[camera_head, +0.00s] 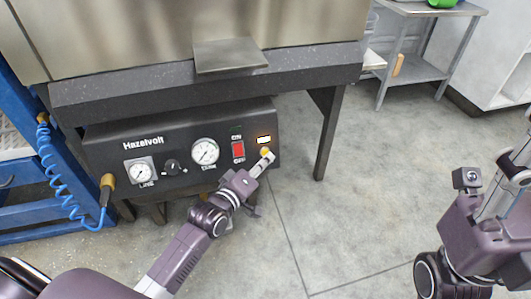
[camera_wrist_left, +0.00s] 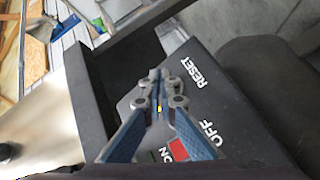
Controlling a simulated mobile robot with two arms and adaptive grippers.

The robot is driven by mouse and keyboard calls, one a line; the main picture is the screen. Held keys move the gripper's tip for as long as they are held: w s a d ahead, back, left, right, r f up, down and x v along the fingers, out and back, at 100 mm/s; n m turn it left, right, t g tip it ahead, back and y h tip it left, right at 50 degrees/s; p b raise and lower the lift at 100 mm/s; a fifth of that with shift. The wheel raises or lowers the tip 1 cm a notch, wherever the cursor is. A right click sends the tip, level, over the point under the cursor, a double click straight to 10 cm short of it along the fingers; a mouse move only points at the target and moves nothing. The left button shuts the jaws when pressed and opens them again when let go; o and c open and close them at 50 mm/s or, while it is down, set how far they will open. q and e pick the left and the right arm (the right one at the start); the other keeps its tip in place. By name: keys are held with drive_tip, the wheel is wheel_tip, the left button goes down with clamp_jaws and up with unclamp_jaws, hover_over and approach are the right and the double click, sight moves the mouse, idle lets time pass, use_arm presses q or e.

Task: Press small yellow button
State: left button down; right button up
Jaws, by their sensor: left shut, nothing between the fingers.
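The small yellow button (camera_head: 264,151) sits at the right end of the dark Hazelvolt control panel (camera_head: 110,160), below a small lit display. My left gripper (camera_head: 268,157) is shut and empty, its fingertips right at the button and partly covering it. In the left wrist view the closed blue fingers (camera_wrist_left: 160,75) point at the panel, and a thin yellow sliver of the button (camera_wrist_left: 160,109) shows between the finger links. I cannot tell whether the tips touch or press it. My right arm is at the right edge; its fingertips cannot be made out.
A red ON/OFF switch (camera_head: 238,150) is just left of the button, with two gauges and a black knob (camera_head: 172,167) farther left. A grey ledge (camera_head: 200,93) overhangs the panel. A blue frame with a coiled hose (camera_head: 52,175) stands at left. The floor right of the panel is clear.

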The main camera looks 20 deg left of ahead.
use_arm(q)
drive_tip(key=shift+w+a, duration=0.1)
drive_tip(key=shift+w+a+f, duration=0.1)
drive_tip(key=shift+w+a, duration=0.05)
drive_tip(key=shift+w, duration=0.05)
drive_tip(key=shift+w, duration=0.1)
idle(0.3)
